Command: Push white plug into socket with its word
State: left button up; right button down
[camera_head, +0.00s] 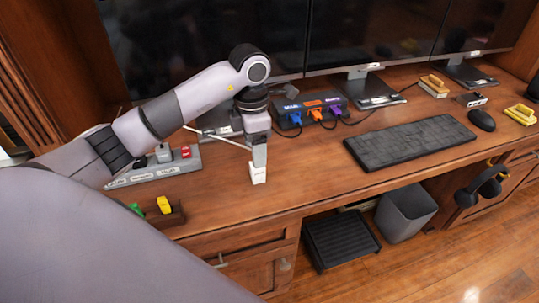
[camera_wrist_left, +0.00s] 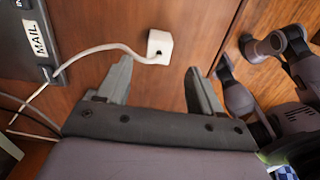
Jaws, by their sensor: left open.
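The white plug (camera_head: 257,176) stands on the desk near its front edge, and it also shows in the left wrist view (camera_wrist_left: 157,42) with a white cable running left from it. No word is readable on the plug. My left gripper (camera_head: 259,160) points down right over the plug. In the left wrist view its two fingers (camera_wrist_left: 160,72) are apart, with the plug in line with the gap between them. The grey socket strip (camera_head: 184,166) lies to the left, with a red plug and a grey plug on it. One label on the strip (camera_wrist_left: 42,60) reads MAIL.
A dark hub (camera_head: 312,103) with blue, orange and purple plugs stands behind the gripper. A keyboard (camera_head: 410,142) and mouse (camera_head: 482,120) lie to the right. A small wooden holder (camera_head: 166,216) with yellow and green pieces is at front left. Monitors stand behind.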

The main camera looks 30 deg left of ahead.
aim_at(257, 172)
pick_arm(q)
jog(key=shift+w+a+f, duration=0.15)
jog(key=f, duration=0.6)
jog(key=shift+d+f, duration=0.2)
jog(key=shift+f, duration=0.15)
jog(key=c, duration=1.1)
